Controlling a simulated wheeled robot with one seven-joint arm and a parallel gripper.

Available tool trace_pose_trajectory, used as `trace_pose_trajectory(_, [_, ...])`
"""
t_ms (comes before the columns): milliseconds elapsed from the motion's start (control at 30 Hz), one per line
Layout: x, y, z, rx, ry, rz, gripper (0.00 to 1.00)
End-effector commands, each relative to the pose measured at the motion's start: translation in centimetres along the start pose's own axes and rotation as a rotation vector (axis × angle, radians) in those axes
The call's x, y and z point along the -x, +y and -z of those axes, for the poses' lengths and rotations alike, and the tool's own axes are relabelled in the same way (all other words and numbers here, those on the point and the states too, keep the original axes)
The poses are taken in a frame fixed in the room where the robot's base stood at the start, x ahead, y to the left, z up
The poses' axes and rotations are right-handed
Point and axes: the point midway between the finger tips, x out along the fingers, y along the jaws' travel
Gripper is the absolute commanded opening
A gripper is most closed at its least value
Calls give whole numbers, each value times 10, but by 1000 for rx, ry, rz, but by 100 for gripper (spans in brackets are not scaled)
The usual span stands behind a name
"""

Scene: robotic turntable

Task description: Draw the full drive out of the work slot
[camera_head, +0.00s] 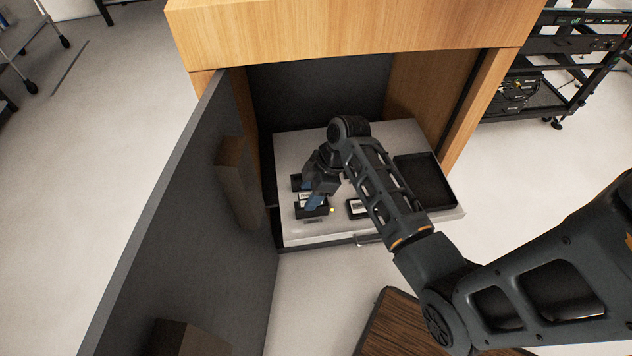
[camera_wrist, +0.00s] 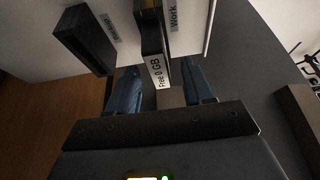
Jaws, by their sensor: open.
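The full drive (camera_wrist: 159,68), with a white label reading "Free 0 GB", stands in the dark work slot (camera_wrist: 150,30) beside the label "Work". In the wrist view, the two blue fingers of my gripper (camera_wrist: 163,80) are apart, one on each side of the drive. I cannot tell whether they touch it. In the head view, my gripper (camera_head: 316,192) points down over the slots at the left of the light tray (camera_head: 290,150), and partly hides the drive.
Another drive (camera_head: 356,207) with a white label sits right of the slots, partly behind my arm. A black open bin (camera_head: 425,182) is at the tray's right. The wooden cabinet (camera_head: 350,40) encloses the tray. Its grey door (camera_head: 190,220) stands open at left.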

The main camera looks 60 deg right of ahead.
Motion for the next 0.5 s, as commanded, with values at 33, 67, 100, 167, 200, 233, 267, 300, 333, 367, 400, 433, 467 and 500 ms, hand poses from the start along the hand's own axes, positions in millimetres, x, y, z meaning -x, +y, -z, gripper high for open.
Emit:
trace_pose_trajectory(33, [-5, 0, 0, -1, -1, 1, 51])
trace_pose_trajectory(67, [-8, 0, 0, -1, -1, 1, 51])
trace_pose_trajectory(100, [-11, 0, 0, -1, 0, 0, 51])
trace_pose_trajectory(167, [-14, 0, 0, 0, 0, 0, 51])
trace_pose_trajectory(200, [-15, 0, 0, 0, 0, 0, 51])
trace_pose_trajectory(233, [-16, 0, 0, 0, 0, 0, 51])
trace_pose_trajectory(267, [-16, 0, 0, 0, 0, 0, 51])
trace_pose_trajectory(300, [-16, 0, 0, 0, 0, -1, 51])
trace_pose_trajectory(333, [-16, 0, 0, 0, 0, -1, 51])
trace_pose_trajectory(367, [-16, 0, 0, 0, 0, -1, 51])
trace_pose_trajectory(400, [-16, 0, 0, 0, 0, -1, 51])
trace_pose_trajectory(433, [-16, 0, 0, 0, 0, -1, 51])
trace_pose_trajectory(467, [-16, 0, 0, 0, 0, -1, 51])
trace_pose_trajectory(500, [-16, 0, 0, 0, 0, -1, 49])
